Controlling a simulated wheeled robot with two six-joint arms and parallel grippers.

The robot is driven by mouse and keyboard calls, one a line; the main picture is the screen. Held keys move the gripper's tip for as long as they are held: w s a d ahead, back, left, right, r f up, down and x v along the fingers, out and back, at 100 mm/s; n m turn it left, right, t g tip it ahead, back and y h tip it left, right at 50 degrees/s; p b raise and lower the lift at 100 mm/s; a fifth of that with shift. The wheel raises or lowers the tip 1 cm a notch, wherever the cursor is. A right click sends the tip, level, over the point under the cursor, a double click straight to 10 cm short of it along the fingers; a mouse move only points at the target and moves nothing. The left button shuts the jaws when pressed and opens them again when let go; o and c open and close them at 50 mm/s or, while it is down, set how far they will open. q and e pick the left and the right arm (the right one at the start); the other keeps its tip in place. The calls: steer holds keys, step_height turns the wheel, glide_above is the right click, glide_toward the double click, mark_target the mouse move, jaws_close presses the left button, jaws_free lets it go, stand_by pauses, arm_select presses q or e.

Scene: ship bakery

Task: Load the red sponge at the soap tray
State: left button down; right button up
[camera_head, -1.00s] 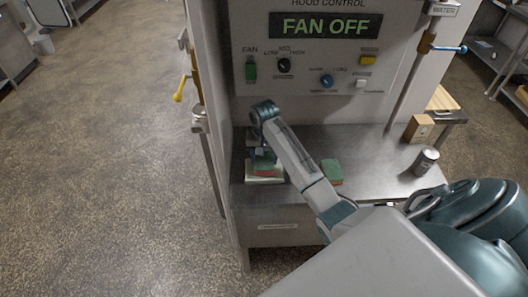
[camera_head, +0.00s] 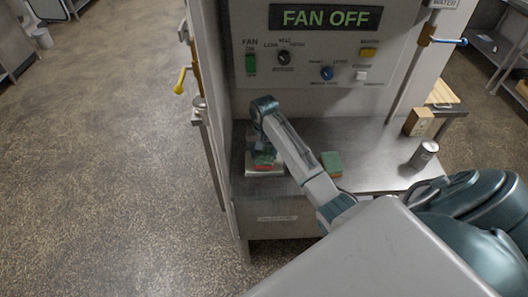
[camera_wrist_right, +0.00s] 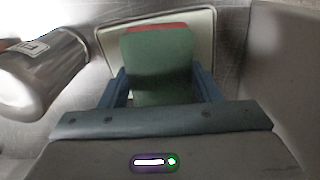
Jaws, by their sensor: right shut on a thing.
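My right gripper (camera_head: 263,150) is shut on the red sponge (camera_wrist_right: 160,70), which has a green face and a red strip at its far end in the right wrist view. Blue fingers press on both sides of it. In the head view its red part (camera_head: 263,166) shows low over the pale soap tray (camera_head: 262,173); in the wrist view the tray's rim (camera_wrist_right: 207,50) frames the sponge. The sponge is on the tray or just above it; I cannot tell which. My left gripper is not in view.
A second sponge (camera_head: 331,161), green on top, lies on the steel counter (camera_head: 375,160) right of my forearm. A can (camera_head: 424,155) stands farther right. A metal cylinder (camera_wrist_right: 45,75) is left of the tray in the wrist view. The control panel wall (camera_head: 315,50) rises behind.

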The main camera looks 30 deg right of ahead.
mark_target(264, 153)
steer(key=shift+f, duration=0.6)
stand_by(1.2)
steer(key=shift+r, duration=3.55)
